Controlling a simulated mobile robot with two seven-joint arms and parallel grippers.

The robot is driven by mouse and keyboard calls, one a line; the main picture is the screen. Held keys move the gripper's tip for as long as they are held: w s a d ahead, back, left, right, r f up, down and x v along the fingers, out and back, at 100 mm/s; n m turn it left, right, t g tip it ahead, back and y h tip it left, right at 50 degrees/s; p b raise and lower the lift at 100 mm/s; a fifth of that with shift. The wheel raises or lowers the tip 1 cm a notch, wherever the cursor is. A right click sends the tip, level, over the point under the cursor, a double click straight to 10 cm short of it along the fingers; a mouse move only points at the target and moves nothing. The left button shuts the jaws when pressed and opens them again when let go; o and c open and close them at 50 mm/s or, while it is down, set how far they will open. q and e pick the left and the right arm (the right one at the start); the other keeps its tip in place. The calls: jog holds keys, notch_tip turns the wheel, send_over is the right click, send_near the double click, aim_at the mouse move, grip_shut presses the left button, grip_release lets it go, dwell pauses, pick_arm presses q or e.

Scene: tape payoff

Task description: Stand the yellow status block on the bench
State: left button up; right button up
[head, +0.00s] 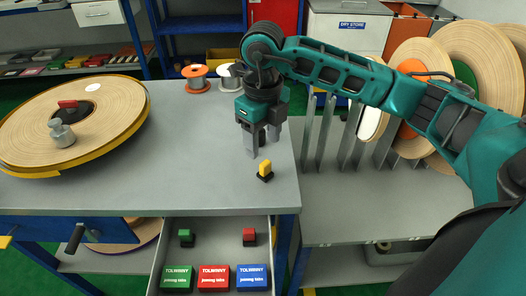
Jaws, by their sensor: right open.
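The yellow status block (265,168) stands upright on its dark base on the grey bench (205,185), near the bench's right front corner. My right gripper (258,145) is open and points down just above and behind the block, apart from it, with nothing between its fingers. My left gripper is not in the head view.
A large tape reel (90,115) with a weight (61,133) and a red block (67,104) lies at the left. Small spools (197,79) stand at the back. An open drawer (215,235) below the front edge holds coloured boxes and blocks. Upright dividers and reels (480,60) stand right.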

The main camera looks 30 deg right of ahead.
notch_tip(320, 180, up, 5)
jog(key=shift+f, duration=0.1)
jog(key=shift+s, duration=0.1)
dwell(0.6)
